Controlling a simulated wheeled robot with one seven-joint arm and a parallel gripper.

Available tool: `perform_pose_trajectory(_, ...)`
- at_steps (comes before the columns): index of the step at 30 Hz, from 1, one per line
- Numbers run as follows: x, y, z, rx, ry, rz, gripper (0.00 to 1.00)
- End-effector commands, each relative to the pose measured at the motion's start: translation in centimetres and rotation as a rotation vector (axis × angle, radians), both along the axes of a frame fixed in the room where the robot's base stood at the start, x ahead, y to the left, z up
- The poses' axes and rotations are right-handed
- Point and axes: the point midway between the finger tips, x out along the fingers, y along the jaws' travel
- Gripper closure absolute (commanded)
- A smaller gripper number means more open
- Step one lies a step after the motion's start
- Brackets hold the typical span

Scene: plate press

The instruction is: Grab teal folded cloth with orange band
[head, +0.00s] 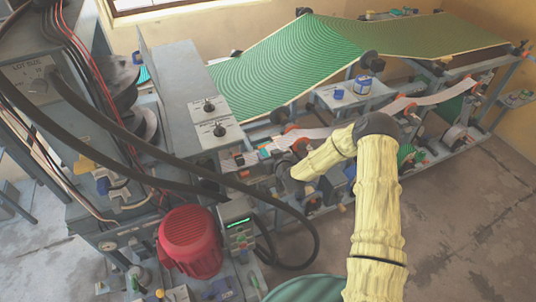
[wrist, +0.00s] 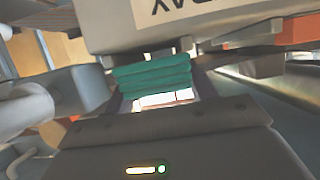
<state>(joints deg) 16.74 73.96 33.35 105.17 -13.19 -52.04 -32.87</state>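The teal folded cloth (wrist: 152,77) lies in several layers just ahead of my gripper in the wrist view. My gripper (wrist: 158,92) is open, with one dark finger toward each side of the cloth's near edge. I cannot tell whether the fingers touch it. A pale patch with a reddish-orange strip shows between the fingers below the cloth; whether this is the cloth's band is unclear. In the head view my gripper (head: 284,170) is at the machine's near side, beyond the end of my yellow-sleeved arm. I cannot pick out the cloth there.
A grey box with dark lettering (wrist: 200,20) overhangs just beyond the cloth. A pale rounded part (wrist: 40,100) is close on the left.

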Motion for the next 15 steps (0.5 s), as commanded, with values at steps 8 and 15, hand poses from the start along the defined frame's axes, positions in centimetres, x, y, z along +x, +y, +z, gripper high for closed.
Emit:
perform_pose_trajectory(8, 0.0, 0.0, 0.1, 0.0, 0.0, 0.0, 0.66)
perform_pose_trajectory(15, 0.1, 0.0, 1.8, -0.001, -0.003, 0.001, 0.66)
